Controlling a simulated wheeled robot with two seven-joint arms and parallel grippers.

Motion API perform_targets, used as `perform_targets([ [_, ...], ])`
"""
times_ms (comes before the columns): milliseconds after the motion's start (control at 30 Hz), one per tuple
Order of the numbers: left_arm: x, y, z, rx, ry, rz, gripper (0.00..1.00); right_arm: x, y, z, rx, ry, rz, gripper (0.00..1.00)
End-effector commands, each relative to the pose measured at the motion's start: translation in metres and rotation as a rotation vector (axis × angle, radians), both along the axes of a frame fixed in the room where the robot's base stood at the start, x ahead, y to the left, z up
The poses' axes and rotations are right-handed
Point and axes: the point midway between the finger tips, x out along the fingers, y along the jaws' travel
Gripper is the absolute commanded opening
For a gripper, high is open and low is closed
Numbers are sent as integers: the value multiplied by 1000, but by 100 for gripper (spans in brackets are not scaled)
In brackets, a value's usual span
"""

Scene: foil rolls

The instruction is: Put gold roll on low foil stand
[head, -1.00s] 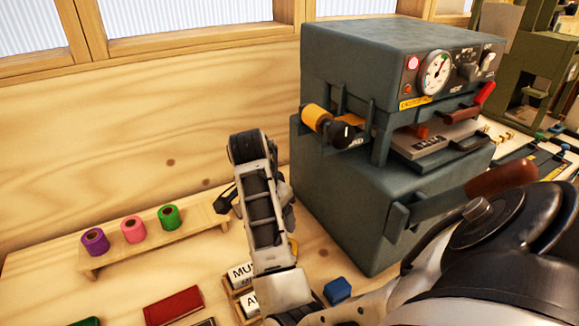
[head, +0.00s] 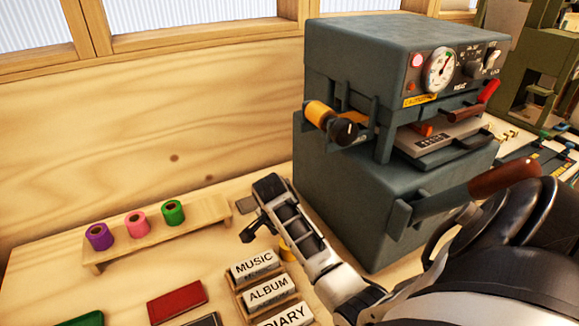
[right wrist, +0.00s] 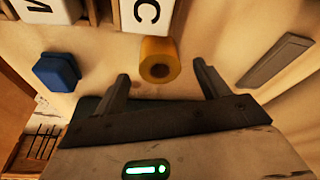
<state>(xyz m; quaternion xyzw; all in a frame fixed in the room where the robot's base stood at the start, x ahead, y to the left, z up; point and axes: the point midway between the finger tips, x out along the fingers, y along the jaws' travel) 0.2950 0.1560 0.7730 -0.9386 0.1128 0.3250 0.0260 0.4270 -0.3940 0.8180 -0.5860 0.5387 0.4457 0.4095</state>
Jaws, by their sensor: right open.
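The gold roll (right wrist: 159,60) lies on the table, just beyond and between the open fingertips of my right gripper (right wrist: 163,76) in the right wrist view. In the head view only a small yellow part of the roll (head: 286,253) shows beside my right gripper (head: 262,230); my arm hides the rest. My right gripper is open and empty. The low foil stand (head: 203,221) is a pale wooden bench at left. It bears a purple, a pink and a green roll, with bare wood at its right end. My left gripper is out of view.
A grey press (head: 345,195) stands close to the right of my gripper, with an orange roll (head: 318,114) mounted on it. A rack of lettered blocks (head: 268,291) stands in front. A blue block (right wrist: 57,71) and a flat grey bar (right wrist: 275,62) flank the gold roll.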

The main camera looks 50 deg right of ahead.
Motion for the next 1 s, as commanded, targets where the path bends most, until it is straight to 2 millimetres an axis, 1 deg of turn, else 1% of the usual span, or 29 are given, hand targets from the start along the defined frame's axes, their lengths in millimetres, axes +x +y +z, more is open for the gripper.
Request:
perform_targets([
  [33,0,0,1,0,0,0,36,-1,-4,-8,-1,5,0,74],
  [100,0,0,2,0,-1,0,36,0,-6,-17,0,3,1,74],
  [200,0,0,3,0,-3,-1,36,0,-8,-27,0,1,1,74],
  [467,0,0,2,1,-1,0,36,1,-9,-30,0,-1,1,74],
  [567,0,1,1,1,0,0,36,1,-9,-30,-1,-1,1,49],
  [600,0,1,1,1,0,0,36,1,-9,-30,0,-1,1,38],
  [667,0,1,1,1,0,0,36,1,-9,-30,0,-1,1,23],
  [733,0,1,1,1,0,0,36,1,-9,-30,-1,-1,1,23],
  [767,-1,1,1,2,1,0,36,1,-9,-30,-1,-1,1,19],
  [1000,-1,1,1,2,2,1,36,2,-8,-27,-1,-2,3,19],
])
